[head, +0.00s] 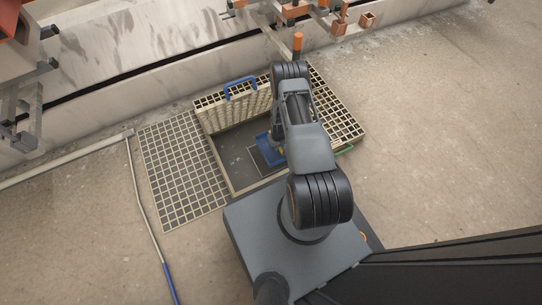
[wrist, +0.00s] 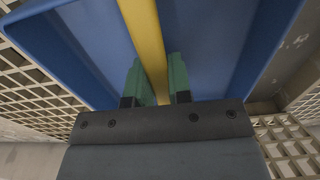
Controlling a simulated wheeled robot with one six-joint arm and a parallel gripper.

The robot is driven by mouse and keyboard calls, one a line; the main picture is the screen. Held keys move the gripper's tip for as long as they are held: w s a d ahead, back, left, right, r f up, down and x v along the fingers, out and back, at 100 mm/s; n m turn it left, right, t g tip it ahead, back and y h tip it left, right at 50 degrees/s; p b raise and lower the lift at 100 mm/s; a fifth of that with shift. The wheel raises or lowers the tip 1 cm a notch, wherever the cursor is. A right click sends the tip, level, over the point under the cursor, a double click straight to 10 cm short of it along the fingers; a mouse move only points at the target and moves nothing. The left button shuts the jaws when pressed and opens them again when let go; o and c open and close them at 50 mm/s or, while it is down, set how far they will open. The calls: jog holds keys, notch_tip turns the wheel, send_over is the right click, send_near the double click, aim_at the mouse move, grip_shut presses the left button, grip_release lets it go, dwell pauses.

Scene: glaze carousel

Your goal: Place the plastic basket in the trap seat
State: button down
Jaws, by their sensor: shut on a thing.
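The plastic basket (head: 265,150) is blue and shows in the head view over or inside the floor pit, partly behind my arm. In the wrist view the blue basket (wrist: 225,50) fills the upper part, with a yellow bar (wrist: 145,30) across it. My gripper (wrist: 158,82) has its green fingers shut on this yellow bar. The open pit (head: 232,150) has a grey floor and pale rim. I cannot tell a separate trap seat inside it, nor whether the basket touches the bottom.
A grating panel with a blue handle (head: 241,84) stands upright along the pit's far edge. Flat floor grating (head: 180,165) lies left of the pit, and more lies to its right. A pipe and hose (head: 150,225) run along the floor at left. A trough (head: 130,75) runs behind.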

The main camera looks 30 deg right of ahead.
aim_at(271, 153)
jog(key=a+f, duration=0.1)
jog(key=a+f+b, duration=0.1)
jog(key=a+f, duration=0.1)
jog(key=f, duration=0.1)
jog(key=shift+w, duration=0.35)
jog(key=shift+a+f+b, duration=0.2)
jog(key=shift+f+b, duration=0.9)
jog(key=shift+f, duration=0.55)
jog(key=shift+f, duration=0.1)
jog(key=c, duration=1.1)
grip_release()
jog(key=shift+o, duration=0.2)
